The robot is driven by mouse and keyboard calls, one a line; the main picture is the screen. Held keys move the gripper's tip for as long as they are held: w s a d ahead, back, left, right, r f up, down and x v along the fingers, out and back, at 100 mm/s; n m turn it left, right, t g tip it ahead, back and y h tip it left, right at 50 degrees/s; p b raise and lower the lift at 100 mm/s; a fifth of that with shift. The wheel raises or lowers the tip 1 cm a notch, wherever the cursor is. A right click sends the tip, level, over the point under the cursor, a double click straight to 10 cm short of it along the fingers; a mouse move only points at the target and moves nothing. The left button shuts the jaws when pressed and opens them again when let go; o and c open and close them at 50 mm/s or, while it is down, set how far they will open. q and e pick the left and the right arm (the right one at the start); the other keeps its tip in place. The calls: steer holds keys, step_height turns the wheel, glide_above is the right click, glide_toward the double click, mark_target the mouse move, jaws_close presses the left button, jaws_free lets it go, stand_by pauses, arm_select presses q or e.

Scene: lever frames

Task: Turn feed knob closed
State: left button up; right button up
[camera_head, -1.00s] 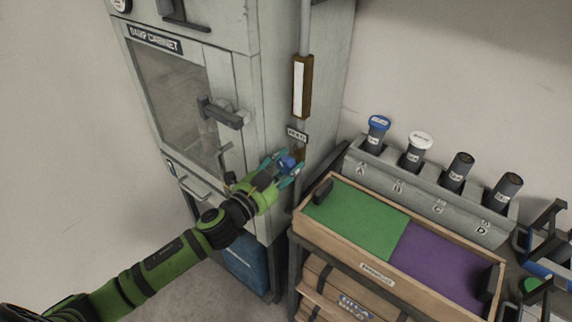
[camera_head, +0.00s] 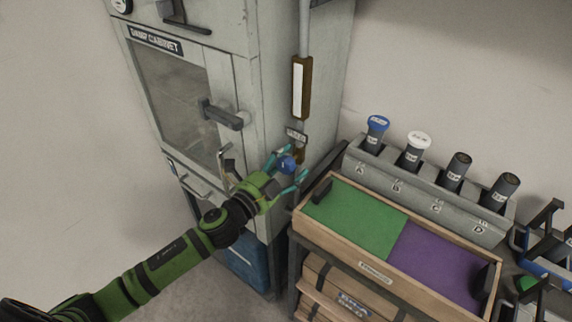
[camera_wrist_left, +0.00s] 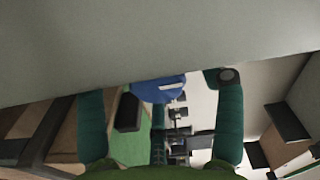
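The blue feed knob (camera_head: 287,164) sits on the pipe at the cabinet's right side, below a small label plate (camera_head: 297,136). My left gripper (camera_head: 291,165) is open, with its teal fingers spread on either side of the knob. In the left wrist view the knob (camera_wrist_left: 158,91) shows a white stripe and lies between the two fingers (camera_wrist_left: 162,100), with a visible gap to each. The knob's mount is partly hidden. My right gripper does not show.
The grey cabinet (camera_head: 275,95) has a door handle (camera_head: 222,114) near my left arm. A wooden tray (camera_head: 372,268) with green and purple halves stands to the right. Behind it a grey rack (camera_head: 420,187) holds several capped dark tubes.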

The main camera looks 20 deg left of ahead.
arm_select(q)
steer(key=shift+s+a+f, duration=0.1)
steer(key=shift+a, duration=0.05)
steer(key=shift+s+a, duration=0.1)
steer(key=shift+s, duration=0.1)
steer(key=v, duration=1.1)
steer(key=shift+s, duration=0.2)
